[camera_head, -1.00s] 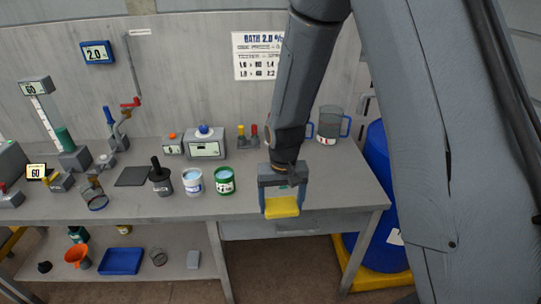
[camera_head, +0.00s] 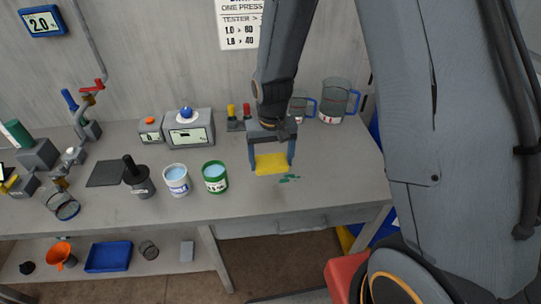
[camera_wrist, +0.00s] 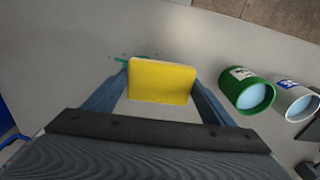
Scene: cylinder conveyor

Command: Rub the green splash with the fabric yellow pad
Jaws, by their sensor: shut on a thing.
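The yellow fabric pad (camera_head: 271,164) is held between the two fingers of my gripper (camera_head: 271,160), which is shut on it. The pad also fills the middle of the wrist view (camera_wrist: 161,82). The green splash (camera_head: 289,179) is a small broken smear on the grey bench top, just in front and to the right of the pad in the head view. In the wrist view the splash (camera_wrist: 122,60) shows just beyond the pad's upper left edge, partly hidden by the pad and finger. Whether the pad touches the bench is unclear.
A green-banded pot (camera_head: 214,177) and a white-blue pot (camera_head: 176,179) stand left of the gripper. Clear jugs with blue handles (camera_head: 336,101) stand behind right. A tester box (camera_head: 190,130) is at the back. The bench (camera_head: 330,180) right of the splash is clear.

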